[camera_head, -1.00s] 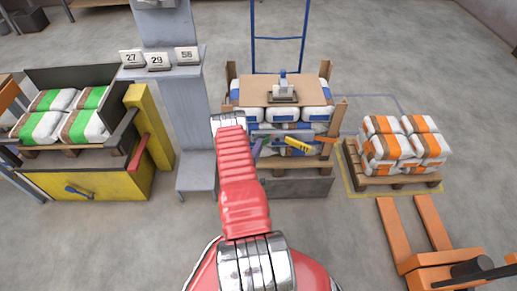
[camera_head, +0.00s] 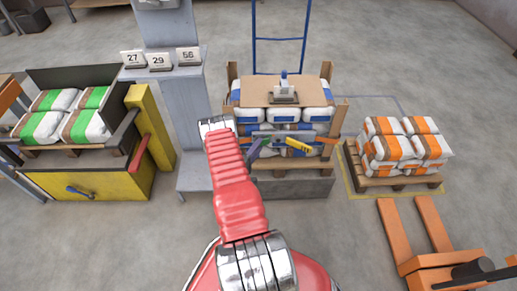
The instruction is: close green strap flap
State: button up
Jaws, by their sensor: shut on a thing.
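Several coloured strap flaps line a grey bar across the front of a sack stack in the middle. The green one (camera_head: 266,141) is small and partly covered by the purple one (camera_head: 256,149) beside it; I cannot tell whether it is open or closed. A yellow flap (camera_head: 298,145) with dark marks hangs tilted to the right, and an orange one (camera_head: 327,140) is further right. My red arm reaches up from the bottom to a metal joint left of the flaps. My gripper is hidden behind the arm, so its contact with any flap cannot be seen.
A grey column (camera_head: 182,95) with numbered cards stands close left of my arm. A yellow bin (camera_head: 110,183) with green-banded sacks (camera_head: 88,125) is further left. A pallet of orange-banded sacks (camera_head: 404,145) and an orange pallet jack (camera_head: 425,246) are right. Floor between is clear.

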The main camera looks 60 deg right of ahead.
jog(key=shift+w+f+m+g, duration=0.15)
jog(key=shift+m+g, duration=0.15)
jog(key=shift+g, duration=0.2)
jog(key=o, duration=1.1)
jog(key=shift+c, duration=0.2)
jog(key=shift+a, duration=0.1)
jog(key=w+a, duration=0.1)
jog(key=a, duration=1.2)
jog(key=shift+w+a, duration=0.25)
jog(key=shift+w, duration=0.1)
